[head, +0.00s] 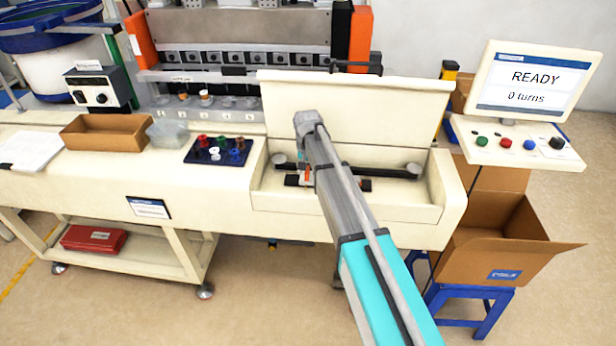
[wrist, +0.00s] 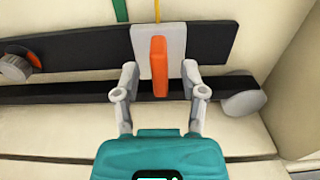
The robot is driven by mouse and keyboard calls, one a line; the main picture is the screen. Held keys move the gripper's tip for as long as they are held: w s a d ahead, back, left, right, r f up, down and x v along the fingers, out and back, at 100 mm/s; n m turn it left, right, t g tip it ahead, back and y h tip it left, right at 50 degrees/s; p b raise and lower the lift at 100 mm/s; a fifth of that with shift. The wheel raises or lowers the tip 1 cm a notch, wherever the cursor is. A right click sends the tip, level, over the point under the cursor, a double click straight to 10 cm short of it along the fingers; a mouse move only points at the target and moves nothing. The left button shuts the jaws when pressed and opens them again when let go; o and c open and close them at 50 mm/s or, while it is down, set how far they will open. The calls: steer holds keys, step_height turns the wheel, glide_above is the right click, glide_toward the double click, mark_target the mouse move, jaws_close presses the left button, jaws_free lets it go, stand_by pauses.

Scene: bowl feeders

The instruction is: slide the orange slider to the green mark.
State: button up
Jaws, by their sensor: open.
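The orange slider (wrist: 159,66) shows in the wrist view as an upright orange tab on a pale plate on a dark rail (wrist: 80,50). A green mark (wrist: 120,10) is at the top edge, to the left of the slider. A yellow line (wrist: 157,10) is just above the slider's plate. My gripper (wrist: 160,90) is open, with one finger on each side of the slider's lower part; I cannot tell whether they touch it.
A round knob (wrist: 16,68) is at the left of the rail. A dark lower bar (wrist: 60,93) ends at a grey round end (wrist: 243,103). The raised cover (head: 380,110) stands behind the recess. The screen (head: 535,78) reads READY, 0 turns.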

steer(key=shift+f, duration=0.5)
jaws_close()
